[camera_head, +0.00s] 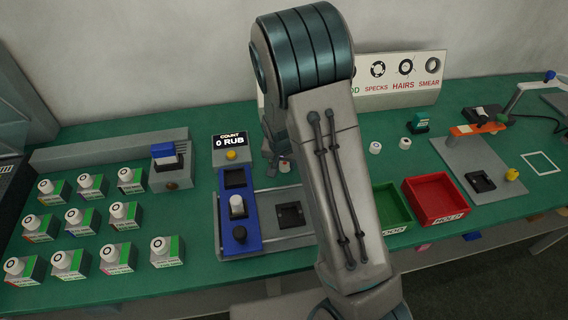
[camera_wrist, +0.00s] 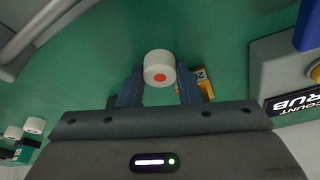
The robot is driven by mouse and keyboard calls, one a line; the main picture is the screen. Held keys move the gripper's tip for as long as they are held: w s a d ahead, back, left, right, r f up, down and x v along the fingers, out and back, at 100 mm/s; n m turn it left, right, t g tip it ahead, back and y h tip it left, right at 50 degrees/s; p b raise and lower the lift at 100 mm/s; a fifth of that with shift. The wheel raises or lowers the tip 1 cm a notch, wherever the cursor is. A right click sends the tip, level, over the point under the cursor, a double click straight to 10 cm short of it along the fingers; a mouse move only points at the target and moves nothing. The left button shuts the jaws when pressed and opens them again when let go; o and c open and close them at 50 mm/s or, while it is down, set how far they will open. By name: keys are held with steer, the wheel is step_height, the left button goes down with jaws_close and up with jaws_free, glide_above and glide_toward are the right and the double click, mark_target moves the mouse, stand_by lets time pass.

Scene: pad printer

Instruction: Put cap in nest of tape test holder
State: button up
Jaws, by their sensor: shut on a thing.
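My gripper (camera_wrist: 160,88) is shut on a white round cap (camera_wrist: 160,66) with a red dot on its face; the dark fingers press its two sides. In the head view my arm hides most of the gripper, and a small white piece (camera_head: 285,166) shows below it, probably this cap. A black square nest (camera_head: 480,181) sits on the grey plate (camera_head: 447,157) at the right, likely the tape test holder, beside an orange piece (camera_head: 476,129). It is empty as far as I can see. My gripper is well to the left of it.
A similar black nest (camera_head: 291,215) lies by the blue rub counter unit (camera_head: 240,244). Two white caps (camera_head: 375,147) stand right of my arm. Green (camera_head: 388,207) and red (camera_head: 437,200) bins stand between my arm and the right plate. Several capped boxes (camera_head: 110,214) fill the left.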

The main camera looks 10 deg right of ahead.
mark_target(284, 164)
steer(key=shift+r, duration=0.15)
steer(key=shift+r, duration=0.6)
step_height(284, 164, up, 2)
steer(key=shift+r, duration=0.2)
steer(key=s+d+r+b, duration=0.2)
steer(key=s+d+r, duration=0.3)
steer(key=d, duration=0.5)
step_height(284, 164, up, 2)
steer(key=shift+s+d+r, duration=0.1)
steer(key=shift+s+d, duration=0.05)
steer(key=shift+s, duration=0.1)
